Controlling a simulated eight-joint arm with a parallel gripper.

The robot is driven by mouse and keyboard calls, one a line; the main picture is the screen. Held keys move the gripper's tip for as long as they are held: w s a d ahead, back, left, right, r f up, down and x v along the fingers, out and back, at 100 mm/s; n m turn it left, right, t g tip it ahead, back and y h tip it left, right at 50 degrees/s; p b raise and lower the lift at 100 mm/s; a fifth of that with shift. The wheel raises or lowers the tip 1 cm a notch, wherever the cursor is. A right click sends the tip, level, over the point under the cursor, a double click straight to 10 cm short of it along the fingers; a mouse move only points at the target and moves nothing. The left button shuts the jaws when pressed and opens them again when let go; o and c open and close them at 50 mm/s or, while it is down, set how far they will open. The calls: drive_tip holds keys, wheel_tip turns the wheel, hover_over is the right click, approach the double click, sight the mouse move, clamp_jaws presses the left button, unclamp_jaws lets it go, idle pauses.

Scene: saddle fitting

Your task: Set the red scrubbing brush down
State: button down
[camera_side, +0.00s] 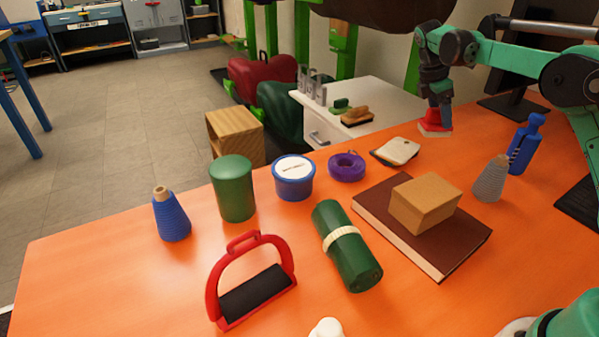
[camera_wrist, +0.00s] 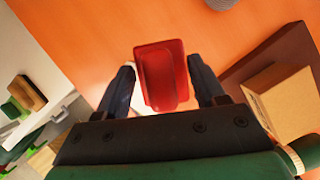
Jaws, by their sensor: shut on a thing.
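The red scrubbing brush (camera_side: 435,122) is at the far edge of the orange table in the side view, red back up and pale bristles down. My gripper (camera_side: 434,106) is above it, pointing down, shut on it. In the wrist view the brush (camera_wrist: 162,75) sits between the two dark fingers of my gripper (camera_wrist: 163,84), with orange table behind it. The bristles are low over the tabletop or touching it; I cannot tell which.
A white pad (camera_side: 397,150) lies left of the brush. A grey cone (camera_side: 490,180) and blue bottle (camera_side: 524,145) stand to its right. A box (camera_side: 425,203) rests on a brown book (camera_side: 450,246). A white cabinet (camera_side: 378,98) stands beyond the table edge.

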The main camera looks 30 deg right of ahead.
drive_tip(key=s+d+f+n+t, duration=0.1)
drive_tip(key=d+n+t, duration=0.1)
drive_tip(key=d+n, duration=0.5)
drive_tip(key=shift+m, duration=0.9)
drive_tip(key=x, duration=0.9)
drive_tip(key=shift+s+a, duration=0.1)
drive_tip(key=shift+a, duration=0.2)
drive_tip(key=shift+f, duration=0.2)
drive_tip(key=shift+c, duration=0.4)
unclamp_jaws()
